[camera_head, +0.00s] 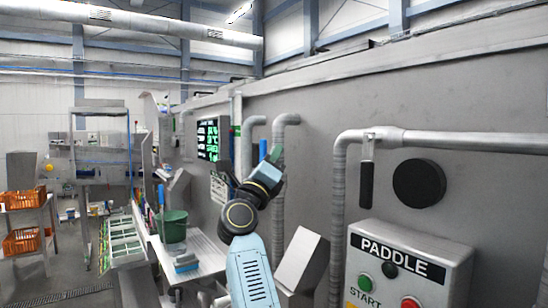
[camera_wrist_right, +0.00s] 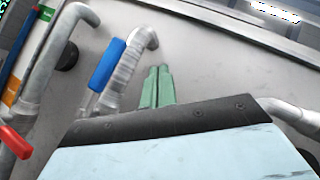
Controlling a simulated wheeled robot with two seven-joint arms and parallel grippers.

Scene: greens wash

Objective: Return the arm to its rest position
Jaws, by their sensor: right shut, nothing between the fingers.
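My right arm rises from the bottom middle of the head view, in front of the grey machine wall (camera_head: 325,95). Its right gripper (camera_head: 276,154) points up and away, its green fingertips small against the wall. In the right wrist view the two green fingers (camera_wrist_right: 157,88) lie side by side, shut, with nothing between them. Grey wall and pipes show behind them. My left gripper is in neither view.
At right are the PADDLE control box (camera_head: 408,270), a black round knob (camera_head: 419,183) and a black-handled valve (camera_head: 366,184). Vertical pipes (camera_head: 279,190) stand behind my right arm. A green bucket (camera_head: 172,226) is on the left bench. Orange crates (camera_head: 22,241) stand far left.

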